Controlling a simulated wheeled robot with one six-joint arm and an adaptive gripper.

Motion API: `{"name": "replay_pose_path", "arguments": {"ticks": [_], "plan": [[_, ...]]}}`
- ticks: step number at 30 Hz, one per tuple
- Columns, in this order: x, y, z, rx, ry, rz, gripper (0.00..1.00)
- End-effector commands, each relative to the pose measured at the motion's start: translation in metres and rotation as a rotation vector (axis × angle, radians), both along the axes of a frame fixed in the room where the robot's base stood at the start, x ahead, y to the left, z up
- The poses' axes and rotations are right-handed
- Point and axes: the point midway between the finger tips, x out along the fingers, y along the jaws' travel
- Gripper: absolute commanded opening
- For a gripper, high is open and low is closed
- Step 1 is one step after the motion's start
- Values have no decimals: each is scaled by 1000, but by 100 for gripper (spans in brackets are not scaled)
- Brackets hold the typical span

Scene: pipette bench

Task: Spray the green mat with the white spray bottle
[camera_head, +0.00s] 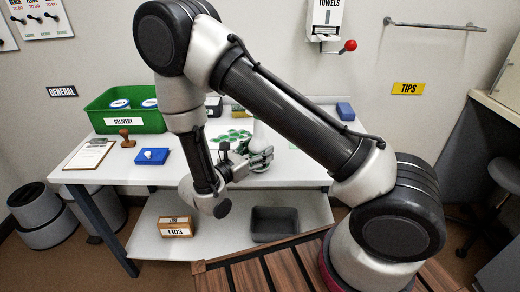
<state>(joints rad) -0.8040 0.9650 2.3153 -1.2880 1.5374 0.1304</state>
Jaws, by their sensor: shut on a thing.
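My gripper (263,158) is over the middle of the white bench, partly behind my own arm. It is shut on a white thing (266,138), which looks like the spray bottle. Only part of this thing shows above the fingers, and its nozzle and tilt cannot be made out. I cannot clearly make out the green mat; my arm covers part of the bench to the right.
Several green round pieces (234,136) lie behind my gripper. At the left are a green delivery bin (125,122), a clipboard (90,154), a stamp (126,138) and a blue box (152,156). A lids box (176,227) and grey tray (273,223) sit on the lower shelf.

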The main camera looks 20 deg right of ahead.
Motion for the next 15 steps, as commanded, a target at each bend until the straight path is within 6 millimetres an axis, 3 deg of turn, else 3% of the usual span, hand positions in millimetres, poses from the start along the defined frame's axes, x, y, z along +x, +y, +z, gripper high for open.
{"name": "replay_pose_path", "arguments": {"ticks": [7, 8, 12, 15], "plan": [[0, 0, -3, -1, 0, 0, 10], [0, 0, -3, -1, 0, 0, 64], [0, 0, -3, -1, 0, 0, 86], [0, 0, -3, 0, 0, 0, 86]]}}
